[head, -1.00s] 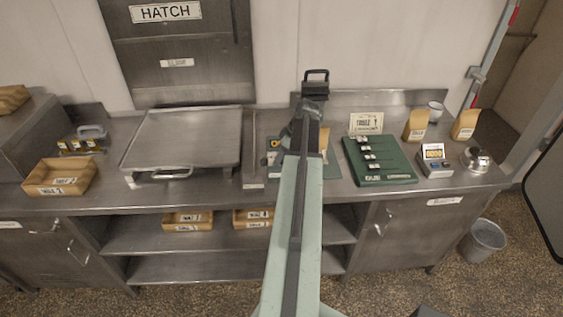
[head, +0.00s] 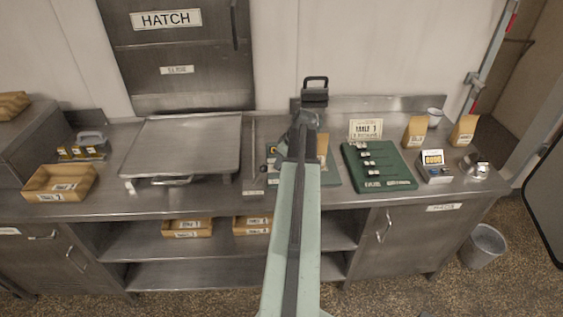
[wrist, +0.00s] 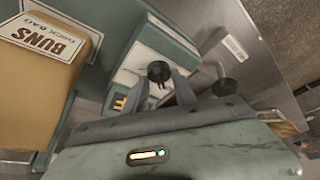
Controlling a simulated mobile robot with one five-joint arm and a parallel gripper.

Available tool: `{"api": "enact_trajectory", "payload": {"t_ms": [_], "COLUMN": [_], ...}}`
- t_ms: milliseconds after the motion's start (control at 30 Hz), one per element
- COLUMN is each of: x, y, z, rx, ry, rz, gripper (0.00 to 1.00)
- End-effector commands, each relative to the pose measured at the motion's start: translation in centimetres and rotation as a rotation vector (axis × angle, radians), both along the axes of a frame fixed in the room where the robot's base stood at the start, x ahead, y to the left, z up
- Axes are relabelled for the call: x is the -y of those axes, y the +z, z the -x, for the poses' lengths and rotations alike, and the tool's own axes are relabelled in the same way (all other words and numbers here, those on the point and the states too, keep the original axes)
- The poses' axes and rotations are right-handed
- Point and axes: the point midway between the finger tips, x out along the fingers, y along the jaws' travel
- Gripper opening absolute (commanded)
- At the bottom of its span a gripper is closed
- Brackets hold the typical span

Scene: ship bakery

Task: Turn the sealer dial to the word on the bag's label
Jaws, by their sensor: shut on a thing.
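In the wrist view, a tan bag (wrist: 35,95) stands at left; its label (wrist: 50,35) reads BUNS. The sealer (wrist: 150,45) has a pale panel on a teal body, with a black dial (wrist: 158,72) on it. My gripper (wrist: 162,82) is shut on the dial, one finger on each side. The dial's pointer and most of its markings are hidden or too small to read. In the head view my arm hides the gripper and dial; the sealer's teal base (head: 331,176) and the bag's edge (head: 323,146) show beside it.
A black knob (wrist: 225,87) sits close right of my gripper in the wrist view. In the head view, a green board (head: 378,168) and a small display box (head: 433,166) stand to the right. A raised metal plate (head: 187,145) lies left, with an open wooden tray (head: 60,182) beyond.

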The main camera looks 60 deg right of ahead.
Motion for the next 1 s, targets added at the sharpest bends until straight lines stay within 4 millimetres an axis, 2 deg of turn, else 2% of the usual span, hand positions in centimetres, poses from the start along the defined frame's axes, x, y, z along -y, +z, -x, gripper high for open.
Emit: {"api": "enact_trajectory", "payload": {"t_ms": [1000], "x": [-0.41], "y": [-0.03], "z": [-0.23], "rx": [-0.003], "ry": [-0.954], "rz": [0.002], "gripper": [0.00]}}
